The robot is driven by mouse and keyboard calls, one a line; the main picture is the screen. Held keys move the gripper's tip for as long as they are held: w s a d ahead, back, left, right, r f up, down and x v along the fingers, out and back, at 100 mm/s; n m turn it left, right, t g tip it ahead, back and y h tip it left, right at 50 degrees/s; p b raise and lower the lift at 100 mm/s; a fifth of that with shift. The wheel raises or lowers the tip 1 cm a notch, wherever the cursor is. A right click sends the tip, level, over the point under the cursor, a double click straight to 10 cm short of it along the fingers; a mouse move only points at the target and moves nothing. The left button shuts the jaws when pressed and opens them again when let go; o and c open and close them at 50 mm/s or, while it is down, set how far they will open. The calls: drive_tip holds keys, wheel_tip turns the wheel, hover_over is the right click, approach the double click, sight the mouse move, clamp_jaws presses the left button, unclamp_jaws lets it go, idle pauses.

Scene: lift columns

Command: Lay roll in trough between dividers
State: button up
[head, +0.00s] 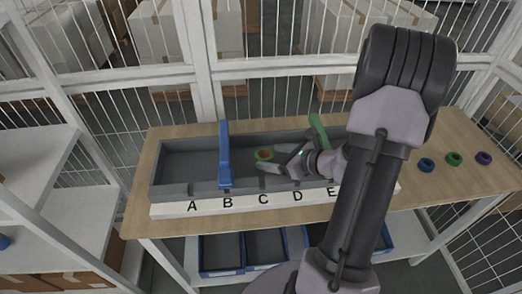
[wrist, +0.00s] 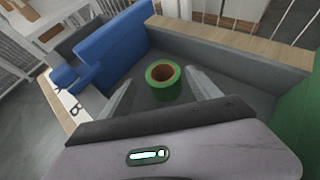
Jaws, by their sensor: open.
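A green roll (head: 264,155) with a brown core stands in the grey trough (head: 170,188), between a blue divider (head: 224,158) on its left and a green divider (head: 318,132) on its right. In the wrist view the roll (wrist: 163,82) rests on the trough floor with its open end up, just beyond the fingertips. My gripper (wrist: 160,98) is open, its fingers on either side of the near side of the roll. The blue divider (wrist: 110,45) shows at left and the green divider (wrist: 304,112) at the right edge. My arm hides the trough's right end.
A white strip lettered A to E (head: 245,205) runs along the trough's front. Blue, green and purple rolls (head: 454,159) lie on the table (head: 480,182) at right. Blue bins (head: 221,254) sit below. A wire fence stands behind, and white shelves (head: 35,165) at left.

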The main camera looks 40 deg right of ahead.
drive_tip(key=p+v, duration=0.1)
drive_tip(key=v, duration=0.4)
drive_tip(key=shift+d+r, duration=0.1)
drive_tip(key=shift+r, duration=0.05)
drive_tip(key=a+r+n+g+y, duration=0.1)
drive_tip(key=a+r+n+g, duration=0.15)
drive_tip(key=a+n, duration=0.35)
drive_tip(key=a+r+n+g+y, duration=0.1)
drive_tip(key=a+r+n, duration=0.3)
drive_tip(key=a, duration=0.4)
drive_tip(key=a+r+n+g+y, duration=0.1)
drive_tip(key=a+r+n+g, duration=0.1)
drive_tip(key=a+r+n, duration=0.35)
drive_tip(key=s+a+r+n+h, duration=0.4)
drive_tip(key=s+a+n, duration=0.5)
drive_tip(key=n, duration=0.4)
drive_tip(key=shift+s+a+r, duration=0.4)
drive_tip(key=shift+s+r, duration=0.35)
drive_tip(key=shift+s, duration=0.05)
drive_tip(key=shift+g, duration=0.25)
